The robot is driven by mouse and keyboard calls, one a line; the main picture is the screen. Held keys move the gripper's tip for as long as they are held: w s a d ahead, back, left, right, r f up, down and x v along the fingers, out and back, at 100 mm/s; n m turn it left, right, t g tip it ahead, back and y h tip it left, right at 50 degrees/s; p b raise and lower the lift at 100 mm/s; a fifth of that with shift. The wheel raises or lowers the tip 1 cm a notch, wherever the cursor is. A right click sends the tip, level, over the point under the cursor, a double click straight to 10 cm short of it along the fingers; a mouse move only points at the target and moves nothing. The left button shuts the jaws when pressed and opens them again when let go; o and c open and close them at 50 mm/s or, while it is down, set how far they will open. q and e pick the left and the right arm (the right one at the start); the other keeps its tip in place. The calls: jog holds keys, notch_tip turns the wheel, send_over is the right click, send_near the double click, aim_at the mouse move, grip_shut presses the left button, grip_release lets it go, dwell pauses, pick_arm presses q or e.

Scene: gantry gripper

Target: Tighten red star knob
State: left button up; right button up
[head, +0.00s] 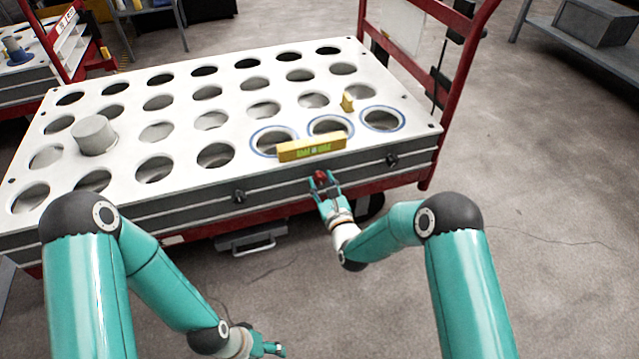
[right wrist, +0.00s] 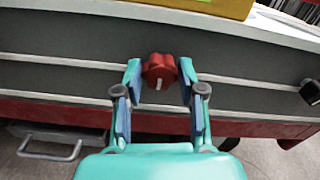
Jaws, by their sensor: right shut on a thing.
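The red star knob (head: 320,176) sits on the grey front side of the white-topped cart table (head: 130,112), below a yellow block. In the right wrist view the knob (right wrist: 159,66) shows a short white mark on its face. My right gripper (head: 323,187) is shut on the knob; in the right wrist view its fingertips (right wrist: 159,80) lie on the knob's left and right sides. My left gripper (head: 270,349) hangs low at the bottom edge, away from the table, its finger state too small to tell.
Black knobs (head: 239,196) (head: 391,160) sit on either side. A grey cylinder (head: 94,135) stands on the holed top. Red cart frame rises at the right; floor there is clear.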

jog(key=shift+s+f, duration=0.15)
jog(key=shift+f, duration=0.3)
jog(key=o, duration=1.1)
jog(key=shift+r, duration=0.2)
jog(key=v, duration=1.1)
jog(key=shift+s+d, duration=0.15)
jog(key=shift+s, duration=0.2)
